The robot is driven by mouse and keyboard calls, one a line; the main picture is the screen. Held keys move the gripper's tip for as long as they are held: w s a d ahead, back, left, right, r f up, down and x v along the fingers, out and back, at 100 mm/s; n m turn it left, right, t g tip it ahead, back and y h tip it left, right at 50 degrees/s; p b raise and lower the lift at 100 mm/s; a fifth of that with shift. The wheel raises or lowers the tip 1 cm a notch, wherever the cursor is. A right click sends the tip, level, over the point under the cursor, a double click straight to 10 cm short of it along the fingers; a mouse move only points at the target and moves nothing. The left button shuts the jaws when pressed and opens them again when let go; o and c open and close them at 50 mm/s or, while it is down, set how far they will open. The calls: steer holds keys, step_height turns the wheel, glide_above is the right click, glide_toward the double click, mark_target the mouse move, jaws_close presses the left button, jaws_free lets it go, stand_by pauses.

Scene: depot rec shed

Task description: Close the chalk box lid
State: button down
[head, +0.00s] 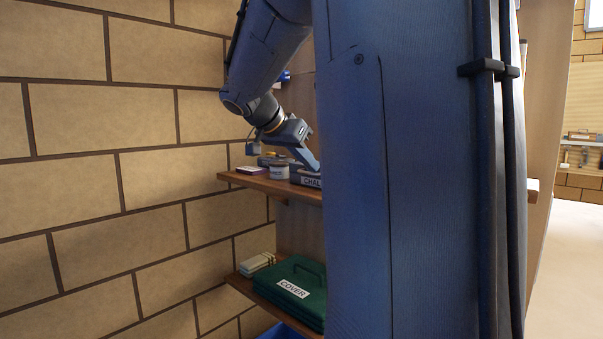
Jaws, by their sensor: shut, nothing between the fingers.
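The chalk box (306,180) is a dark blue box with a white label reading "CHAL", on the upper wooden shelf. Its right part is hidden behind my own column, and I cannot tell how its lid stands. My gripper (316,168) is shut and empty. It points down and right, with its tips at or just above the box, partly at the column's edge. I cannot tell whether it touches the box.
The lower shelf holds a green case (290,290) labelled "COVER" and a pale stack (257,263). A brick wall (75,200) closes the left side.

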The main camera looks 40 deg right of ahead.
steer(key=shift+a+f+b, duration=0.35)
steer(key=shift+f+b, duration=0.15)
steer(key=shift+f, duration=0.25)
steer(key=shift+a+f+b, duration=0.3)
steer(key=shift+f+b, duration=0.2)
steer(key=shift+f, duration=0.2)
steer(key=shift+a+f+b, duration=0.15)
steer(key=shift+f+b, duration=0.25)
steer(key=shift+b, duration=0.2)
steer(key=shift+s+r, duration=0.1)
steer(key=shift+r, duration=0.05)
steer(key=r+p, duration=0.1)
steer(key=r, duration=0.1)
steer(key=d+r+p, duration=0.1)
steer(key=r, duration=0.1)
steer(key=shift+r, duration=0.3)
steer(key=a+f, duration=0.4)
steer(key=a, duration=0.6)
steer(key=shift+s+a+f, duration=0.15)
steer(key=shift+s+a, duration=0.1)
steer(key=shift+s, duration=0.1)
